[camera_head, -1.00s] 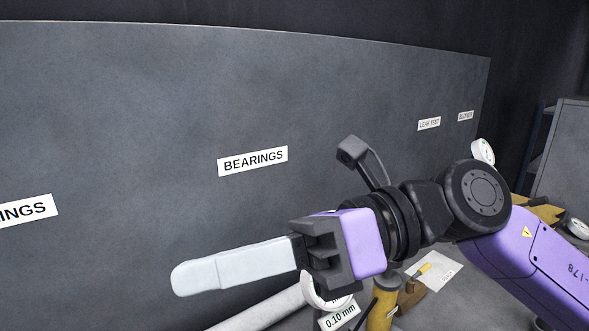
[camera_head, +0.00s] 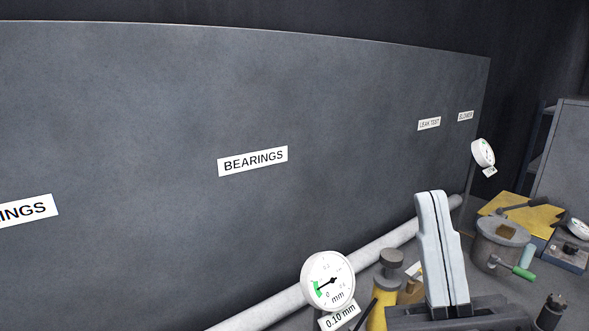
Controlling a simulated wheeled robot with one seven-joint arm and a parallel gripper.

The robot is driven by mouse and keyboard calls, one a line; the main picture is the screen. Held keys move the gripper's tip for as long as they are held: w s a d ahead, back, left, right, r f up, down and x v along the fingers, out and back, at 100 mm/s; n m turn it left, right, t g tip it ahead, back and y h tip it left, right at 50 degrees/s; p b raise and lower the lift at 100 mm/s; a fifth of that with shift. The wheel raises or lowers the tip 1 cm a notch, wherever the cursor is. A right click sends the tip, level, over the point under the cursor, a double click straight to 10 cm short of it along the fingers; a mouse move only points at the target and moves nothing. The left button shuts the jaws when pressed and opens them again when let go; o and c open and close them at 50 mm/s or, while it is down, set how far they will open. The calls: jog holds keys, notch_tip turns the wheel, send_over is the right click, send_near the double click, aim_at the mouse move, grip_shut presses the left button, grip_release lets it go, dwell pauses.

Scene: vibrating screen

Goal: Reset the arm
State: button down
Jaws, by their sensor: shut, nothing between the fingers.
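My gripper (camera_head: 432,196) stands at the lower right of the head view. Its two pale grey fingers point upward and lie together, with only a thin dark line between them. It is shut and holds nothing. Its dark base is at the bottom edge of the picture, and most of my arm is out of view. The fingers stand in front of the bench and the pipe behind.
A dial gauge (camera_head: 328,281) stands left of my gripper, with a yellow cylinder (camera_head: 384,301) between them. A grey pipe (camera_head: 283,305) runs along the wall panel (camera_head: 130,120).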

jog(key=s+d+f+m+g+h, duration=0.2)
jog(key=f+m+h, duration=0.2)
jog(key=f, duration=0.4)
jog(key=s+d+f+m+g+h, duration=0.2)
jog(key=f+m+h, duration=0.3)
jog(key=f, duration=0.3)
jog(key=s+d+f+m+g+h, duration=0.2)
jog(key=f+m+g+h, duration=0.15)
jog(key=f, duration=0.35)
jog(key=s+d+f+g, duration=0.1)
jog(key=s+f+g, duration=0.2)
jog(key=s+f, duration=0.4)
jog(key=s+f+n+g+y, duration=0.1)
jog(key=s+f+g, duration=0.2)
jog(key=s+f, duration=0.4)
jog(key=s, duration=0.5)
jog(key=shift+d+f, duration=0.25)
jog(key=shift+d, duration=0.1)
jog(key=shift+n+y, duration=0.25)
